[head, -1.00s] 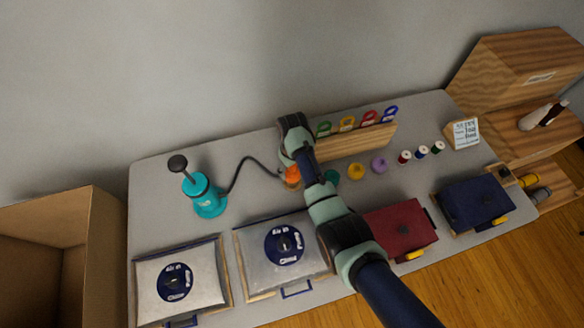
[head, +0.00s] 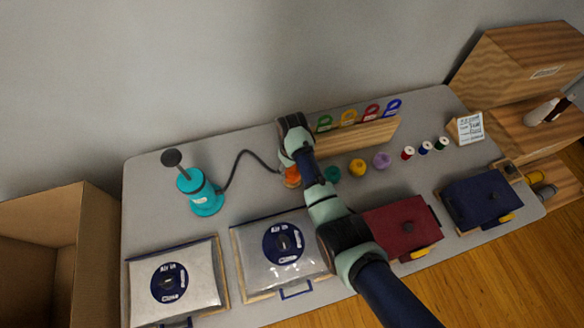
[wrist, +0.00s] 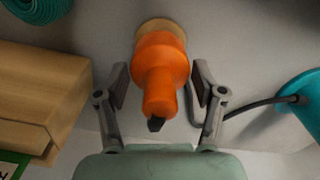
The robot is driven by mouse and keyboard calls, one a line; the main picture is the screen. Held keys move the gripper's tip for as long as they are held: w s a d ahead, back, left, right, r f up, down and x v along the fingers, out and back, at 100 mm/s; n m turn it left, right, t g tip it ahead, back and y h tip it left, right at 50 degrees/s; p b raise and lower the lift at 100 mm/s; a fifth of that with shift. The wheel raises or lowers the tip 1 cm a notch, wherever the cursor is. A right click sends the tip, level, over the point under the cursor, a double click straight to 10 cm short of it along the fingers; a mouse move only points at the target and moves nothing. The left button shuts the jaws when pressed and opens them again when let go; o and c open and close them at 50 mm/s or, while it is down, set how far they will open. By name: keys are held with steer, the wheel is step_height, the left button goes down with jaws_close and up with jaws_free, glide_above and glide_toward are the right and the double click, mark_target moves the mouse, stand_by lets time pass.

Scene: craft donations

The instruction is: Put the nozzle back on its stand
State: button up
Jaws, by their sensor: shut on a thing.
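In the head view the nozzle (head: 291,176) shows just below my wrist, which hides my fingers. A dark hose runs to the teal pump (head: 203,191) on the left.
A wooden rack (head: 355,138) with coloured tags stands right of my wrist. Yarn balls (head: 357,167) and thread spools (head: 424,147) line the table to the right. Clear bags (head: 172,281) and a red pouch (head: 401,228) lie along the front. The table left of the pump is clear.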

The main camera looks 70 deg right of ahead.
steer(key=shift+f+b, duration=0.7)
steer(key=shift+f, duration=0.35)
steer(key=shift+f, duration=0.15)
steer(key=o, duration=1.2)
step_height(320, 180, up, 12)
